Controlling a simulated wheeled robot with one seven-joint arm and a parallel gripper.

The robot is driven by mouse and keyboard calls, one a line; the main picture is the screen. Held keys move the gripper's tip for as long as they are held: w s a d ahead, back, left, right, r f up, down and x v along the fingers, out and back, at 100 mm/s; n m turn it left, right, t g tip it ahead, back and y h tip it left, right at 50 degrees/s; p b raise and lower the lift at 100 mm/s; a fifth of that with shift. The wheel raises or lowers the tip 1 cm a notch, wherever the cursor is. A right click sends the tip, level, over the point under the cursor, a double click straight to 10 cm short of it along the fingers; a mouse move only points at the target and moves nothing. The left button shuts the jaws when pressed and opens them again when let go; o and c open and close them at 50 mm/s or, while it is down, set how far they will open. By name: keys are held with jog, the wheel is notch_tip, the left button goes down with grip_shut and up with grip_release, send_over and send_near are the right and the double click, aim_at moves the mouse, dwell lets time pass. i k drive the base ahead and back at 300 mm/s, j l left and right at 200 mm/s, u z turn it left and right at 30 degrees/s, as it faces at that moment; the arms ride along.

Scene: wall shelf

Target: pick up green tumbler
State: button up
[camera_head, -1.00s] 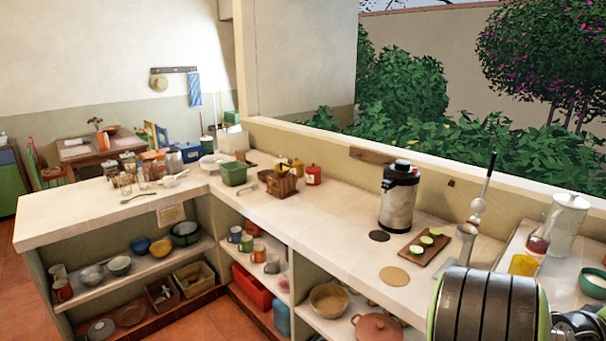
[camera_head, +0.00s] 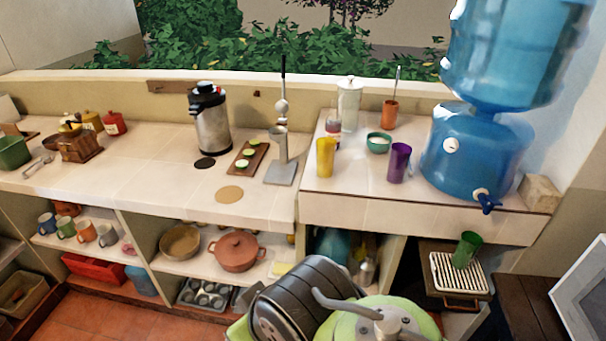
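The green tumbler (camera_head: 466,249) is a translucent green cup at the lower right. It stands, slightly tilted in the picture, on a white slatted drip tray (camera_head: 450,283) below the counter, under the tap of the blue water dispenser (camera_head: 474,150). Part of my own arm shows at the bottom centre, to the left of the tumbler. My gripper's fingers are not visible.
A yellow tumbler (camera_head: 325,157) and a purple tumbler (camera_head: 398,162) stand on the raised counter, with a teal bowl (camera_head: 379,142) between them. The dispenser's blue tap (camera_head: 487,201) overhangs near the green tumbler. A dark wooden surface (camera_head: 528,300) lies to the right.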

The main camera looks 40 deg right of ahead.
aim_at(465, 251)
jog(key=k+z, duration=0.1)
jog(key=z, duration=2.7)
jog(key=i+u, duration=0.7)
jog(key=u, duration=0.25)
